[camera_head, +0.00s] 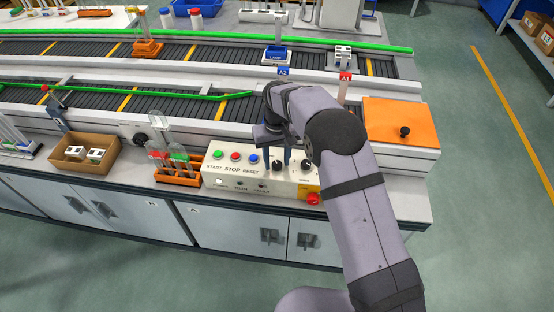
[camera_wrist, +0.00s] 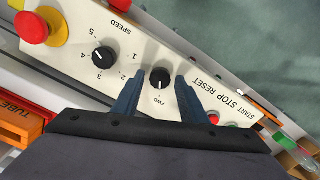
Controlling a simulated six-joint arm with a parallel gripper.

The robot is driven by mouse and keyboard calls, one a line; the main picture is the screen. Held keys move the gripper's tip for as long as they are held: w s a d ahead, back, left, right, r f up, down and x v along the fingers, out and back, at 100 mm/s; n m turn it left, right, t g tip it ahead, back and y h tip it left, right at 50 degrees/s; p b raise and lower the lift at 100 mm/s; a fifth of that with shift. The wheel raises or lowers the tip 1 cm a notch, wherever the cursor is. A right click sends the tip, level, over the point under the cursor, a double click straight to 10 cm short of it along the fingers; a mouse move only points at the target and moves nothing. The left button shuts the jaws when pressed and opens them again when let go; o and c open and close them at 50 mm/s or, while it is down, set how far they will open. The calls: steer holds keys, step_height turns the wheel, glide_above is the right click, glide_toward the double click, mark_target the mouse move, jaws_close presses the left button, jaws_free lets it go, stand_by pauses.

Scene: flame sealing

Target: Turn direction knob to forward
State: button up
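The direction knob (camera_wrist: 160,77) is a black round knob on the pale control panel (camera_wrist: 230,85), with a "FWD" label beside it in the wrist view. A small pale mark shows on the knob; I cannot tell exactly which way it points. My gripper (camera_wrist: 160,73) is open, with one blue-grey finger on each side of the knob and visible gaps between. In the head view, the knob (camera_head: 278,165) sits just below my gripper (camera_head: 277,156). Whether the fingertips reach down to the knob's height is unclear.
The black speed knob (camera_wrist: 103,56), numbered 1 to 5, is beside the direction knob. A red emergency button (camera_wrist: 32,28) is beyond it. START, STOP and RESET buttons (camera_head: 235,156) lie left in the head view. An orange tube rack (camera_head: 178,179) stands left of the panel.

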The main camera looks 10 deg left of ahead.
mark_target(279, 164)
stand_by(0.3)
steer(key=shift+r+b, duration=1.05)
steer(key=shift+r, duration=2.6)
steer(key=shift+d, duration=0.1)
steer(key=shift+s+d+r, duration=0.1)
steer(key=shift+d+r, duration=0.05)
steer(key=shift+d, duration=0.15)
steer(key=s+d+r+m, duration=0.1)
steer(key=s+d, duration=0.5)
steer(key=d, duration=0.2)
steer(key=s+d+r+m, duration=0.1)
steer(key=s+d+m, duration=0.1)
steer(key=s+d, duration=0.45)
steer(key=s+d+f+m, duration=0.1)
steer(key=s+d+f, duration=0.2)
steer(key=s+d, duration=0.5)
steer(key=s, duration=0.5)
steer(key=shift+s+d+f+m, duration=0.15)
steer(key=shift+s+f+m, duration=0.05)
steer(key=shift+s+m, duration=0.2)
